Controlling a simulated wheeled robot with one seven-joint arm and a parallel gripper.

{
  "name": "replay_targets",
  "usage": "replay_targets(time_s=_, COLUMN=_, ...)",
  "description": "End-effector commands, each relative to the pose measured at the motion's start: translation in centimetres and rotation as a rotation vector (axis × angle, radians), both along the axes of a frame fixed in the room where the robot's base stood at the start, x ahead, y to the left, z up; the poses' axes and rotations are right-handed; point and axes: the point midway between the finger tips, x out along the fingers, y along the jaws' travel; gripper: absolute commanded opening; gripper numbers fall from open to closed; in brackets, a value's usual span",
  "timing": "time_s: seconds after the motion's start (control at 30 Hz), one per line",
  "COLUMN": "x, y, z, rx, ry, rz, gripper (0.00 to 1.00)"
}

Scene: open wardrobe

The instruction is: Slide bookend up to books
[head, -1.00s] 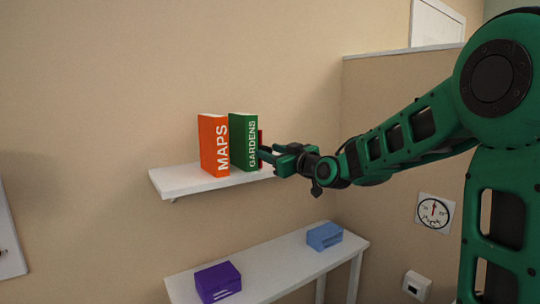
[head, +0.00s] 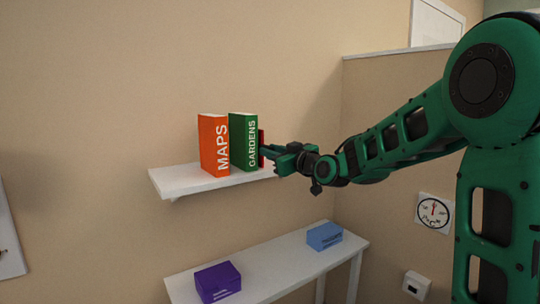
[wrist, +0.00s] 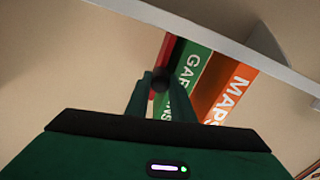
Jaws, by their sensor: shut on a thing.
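The red bookend (head: 261,137) stands upright on the wall shelf, just right of the green GARDENS book (head: 243,142). The orange MAPS book (head: 214,145) stands left of the green one. My gripper (head: 266,153) is at the bookend's right side, shut on its dark round knob. The wrist view shows the knob (wrist: 161,77) between the fingers, with the red bookend (wrist: 167,50) behind it, beside the green book (wrist: 189,70) and orange book (wrist: 225,87). I cannot tell whether the bookend touches the green book. My fingers hide part of the bookend.
The white shelf (head: 185,182) has free room left of the books. Below it, a white table (head: 275,264) holds a purple box (head: 217,281) and a blue box (head: 324,236). A side wall (head: 390,150) with a round dial (head: 433,212) stands to the right.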

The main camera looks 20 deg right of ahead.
Motion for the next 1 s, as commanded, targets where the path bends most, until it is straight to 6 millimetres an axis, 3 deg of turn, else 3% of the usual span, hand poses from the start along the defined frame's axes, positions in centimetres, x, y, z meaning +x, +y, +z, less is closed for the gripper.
replay_targets(time_s=0.27, x=0.0, y=-0.1, z=0.0, rx=0.0, ry=0.001, rz=-0.001, gripper=0.0)
replay_targets(time_s=0.3, x=0.0, y=-0.1, z=0.0, rx=0.0, ry=0.001, rz=-0.001, gripper=0.31)
replay_targets(time_s=0.37, x=0.0, y=-0.1, z=0.0, rx=0.0, ry=0.001, rz=-0.001, gripper=0.4)
replay_targets(time_s=0.73, x=-0.5, y=-0.3, z=0.0, rx=0.001, ry=0.0, rz=-0.001, gripper=0.4)
replay_targets(time_s=1.0, x=-4.5, y=-1.7, z=0.0, rx=0.002, ry=-0.001, rz=-0.003, gripper=0.4)
